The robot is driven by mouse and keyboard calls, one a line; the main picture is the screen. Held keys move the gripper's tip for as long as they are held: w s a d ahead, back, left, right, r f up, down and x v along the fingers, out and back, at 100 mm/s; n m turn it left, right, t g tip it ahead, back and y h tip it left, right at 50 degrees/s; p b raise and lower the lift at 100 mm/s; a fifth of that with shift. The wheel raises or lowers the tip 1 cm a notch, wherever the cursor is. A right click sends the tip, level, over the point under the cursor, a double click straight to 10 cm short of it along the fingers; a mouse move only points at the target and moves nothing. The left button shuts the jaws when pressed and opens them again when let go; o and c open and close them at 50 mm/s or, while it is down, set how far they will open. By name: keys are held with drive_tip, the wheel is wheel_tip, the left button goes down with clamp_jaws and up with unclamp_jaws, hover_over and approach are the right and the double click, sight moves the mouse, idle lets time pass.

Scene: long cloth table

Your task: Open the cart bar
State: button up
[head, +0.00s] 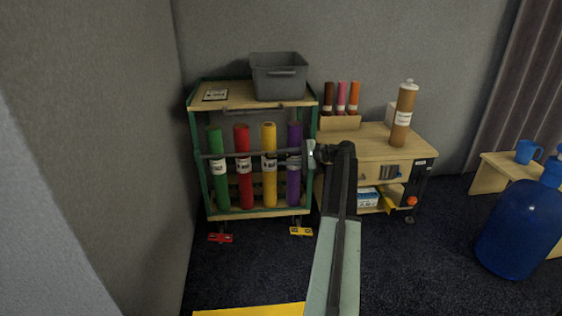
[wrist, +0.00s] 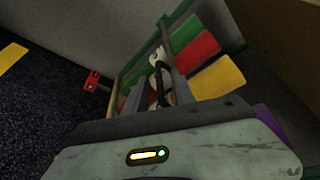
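The cart (head: 207,188) has a green frame and wooden shelves and stands against the wall at left. Its dark bar (head: 228,154) runs level across the front of several coloured rolls. My gripper (head: 308,154) is at the bar's right end in the head view, in front of the purple roll. In the wrist view my gripper (wrist: 158,90) shows two grey fingers apart, with a black curved piece (wrist: 160,68) and pale parts between or just beyond them. I cannot tell whether the fingers touch the bar.
A grey bin (head: 279,82) and a framed card (head: 216,95) are on the cart's top. A wooden cabinet (head: 375,145) with a brown bottle (head: 404,115) stands close on the right. A big blue bottle (head: 515,230) is at far right. The dark carpet in front is mostly clear.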

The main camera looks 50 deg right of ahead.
drive_tip(key=shift+w+a+f, duration=0.15)
drive_tip(key=shift+w+a, duration=0.2)
drive_tip(key=shift+w, duration=0.2)
clamp_jaws()
idle(1.0)
